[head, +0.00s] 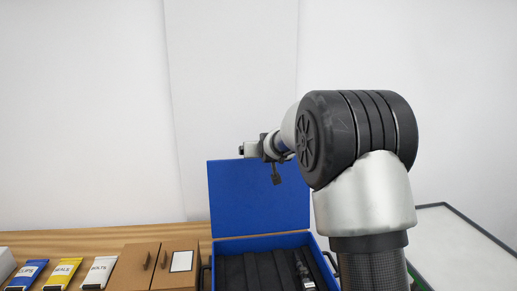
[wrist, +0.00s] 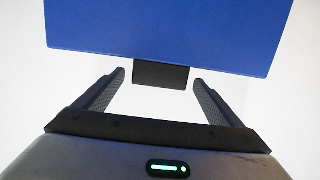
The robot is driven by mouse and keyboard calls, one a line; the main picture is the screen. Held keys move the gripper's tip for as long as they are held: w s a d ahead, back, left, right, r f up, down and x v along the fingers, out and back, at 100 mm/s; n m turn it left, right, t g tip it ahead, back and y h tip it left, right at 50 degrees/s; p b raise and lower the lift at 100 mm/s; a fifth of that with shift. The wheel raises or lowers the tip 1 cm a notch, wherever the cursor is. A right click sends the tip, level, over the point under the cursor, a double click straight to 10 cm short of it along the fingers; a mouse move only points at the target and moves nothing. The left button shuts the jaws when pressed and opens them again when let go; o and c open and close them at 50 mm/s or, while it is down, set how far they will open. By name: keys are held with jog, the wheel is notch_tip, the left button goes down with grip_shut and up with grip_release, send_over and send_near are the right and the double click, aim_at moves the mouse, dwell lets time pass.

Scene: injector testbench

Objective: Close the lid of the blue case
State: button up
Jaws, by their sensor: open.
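The blue case (head: 263,241) stands on the wooden bench with its lid (head: 240,190) raised upright at the back. A blue lid panel (wrist: 170,30) fills the top of the wrist view, with a black tab (wrist: 161,82) at its edge. My gripper (wrist: 160,76) is open, with one finger on each side of the tab. Whether the fingers touch it I cannot tell. In the head view my gripper (head: 276,174) is small and dark, near the lid's upper right edge, and my arm hides what lies behind it.
Dark ribbed inserts (head: 255,268) lie inside the case. A dark-edged white surface (head: 455,245) is at the right. A plain wall rises behind, with free air above the lid.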

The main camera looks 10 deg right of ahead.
jog(key=shift+x, duration=1.45)
jog(key=shift+c, duration=0.4)
jog(key=c, duration=1.4)
jog(key=shift+c, duration=0.2)
